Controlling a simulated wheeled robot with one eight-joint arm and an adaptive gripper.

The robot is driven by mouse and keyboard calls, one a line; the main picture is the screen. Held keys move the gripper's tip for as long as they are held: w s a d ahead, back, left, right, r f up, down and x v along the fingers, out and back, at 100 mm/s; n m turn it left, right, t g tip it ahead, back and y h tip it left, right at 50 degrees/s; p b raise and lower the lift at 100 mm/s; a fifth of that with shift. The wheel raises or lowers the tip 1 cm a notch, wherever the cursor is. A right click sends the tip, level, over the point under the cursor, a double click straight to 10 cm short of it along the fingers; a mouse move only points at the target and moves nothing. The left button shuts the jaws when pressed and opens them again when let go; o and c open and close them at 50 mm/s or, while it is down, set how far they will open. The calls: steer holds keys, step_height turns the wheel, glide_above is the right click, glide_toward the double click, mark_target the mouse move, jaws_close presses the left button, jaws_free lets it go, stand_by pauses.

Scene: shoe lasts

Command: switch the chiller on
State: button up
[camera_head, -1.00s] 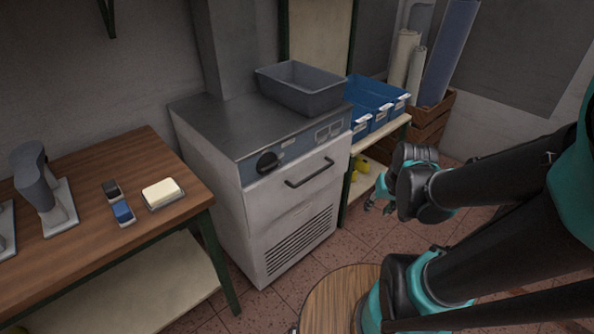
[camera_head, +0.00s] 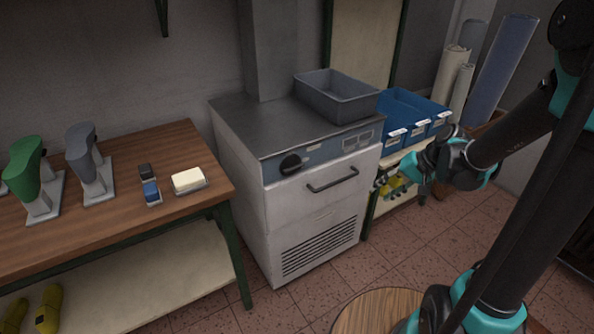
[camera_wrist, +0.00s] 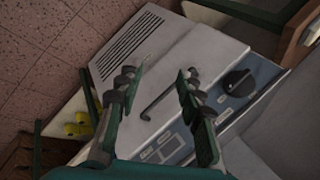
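The chiller (camera_head: 240,190) is a grey metal cabinet with a dark steel top, standing between the wooden table and the shelf of blue bins. A black rotary knob (camera_head: 291,164) sits at the left of its blue control strip, above a dark bar handle (camera_head: 332,180). My gripper (camera_head: 393,184) is to the right of the chiller's front, apart from it. In the wrist view the gripper (camera_wrist: 157,88) has its fingers spread with nothing between them. That view also shows the handle (camera_wrist: 165,98) beyond the fingers and the knob (camera_wrist: 238,82) to their right.
A grey bin (camera_head: 338,98) stands on the chiller top. The wooden table (camera_head: 110,213) at left holds shoe lasts, a blue-and-dark block pair and a butter-coloured block (camera_head: 188,181). Blue bins (camera_head: 410,115) sit on the right shelf. A round wooden stool top (camera_head: 375,310) is in front.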

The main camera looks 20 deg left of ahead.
steer(key=w+a+n+g+y, duration=0.2)
steer(key=w+a+g+y, duration=0.25)
steer(key=w+a, duration=0.6)
steer(key=n+g+y, duration=0.3)
steer(key=g+y, duration=0.2)
glide_toward(300, 168)
steer(key=x, duration=1.2)
steer(key=shift+a, duration=0.1)
jaws_close()
